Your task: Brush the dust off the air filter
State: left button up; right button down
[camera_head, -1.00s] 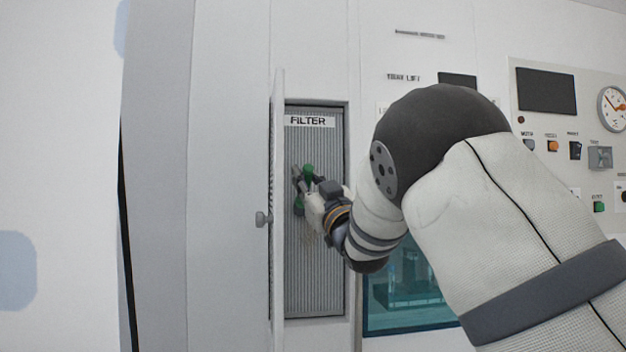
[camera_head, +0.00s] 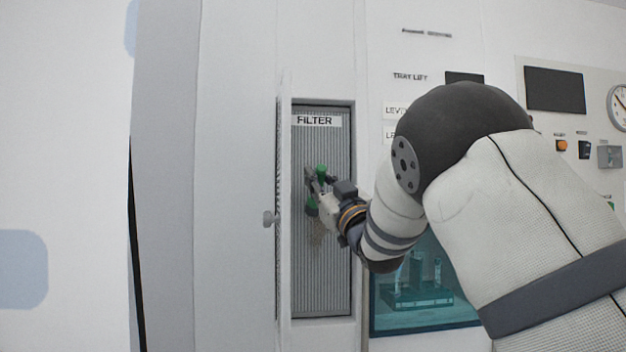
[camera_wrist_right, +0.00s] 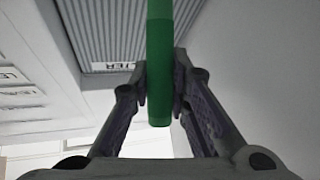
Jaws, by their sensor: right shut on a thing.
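The air filter (camera_head: 338,255) is a tall ribbed grey panel in an open wall recess, with a "FILTER" label near its top. My right gripper (camera_head: 316,184) is in front of the filter at mid height, shut on a green-handled brush (camera_head: 321,172). In the right wrist view the green handle (camera_wrist_right: 160,65) stands between the two fingers, with the ribbed filter (camera_wrist_right: 105,35) behind it. The bristles cannot be made out clearly. My left gripper is not in view.
The open filter door (camera_head: 284,220), with a round knob (camera_head: 269,218), stands along the left side of the recess. A teal-glazed window (camera_head: 425,315) with vials on a rack is at lower right. A control panel (camera_head: 590,90) is at far right.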

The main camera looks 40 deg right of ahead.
jog(key=shift+s+d, duration=0.35)
jog(key=shift+d, duration=0.2)
jog(key=shift+w+a, duration=0.1)
jog(key=w+a, duration=0.1)
jog(key=a, duration=0.2)
jog(key=shift+w+a, duration=0.1)
jog(key=shift+w, duration=0.3)
jog(key=shift+s, duration=0.1)
jog(key=d, duration=0.1)
jog(key=s+d, duration=0.1)
jog(key=d, duration=0.1)
jog(key=shift+s+d, duration=0.2)
jog(key=shift+s, duration=0.15)
dwell(0.3)
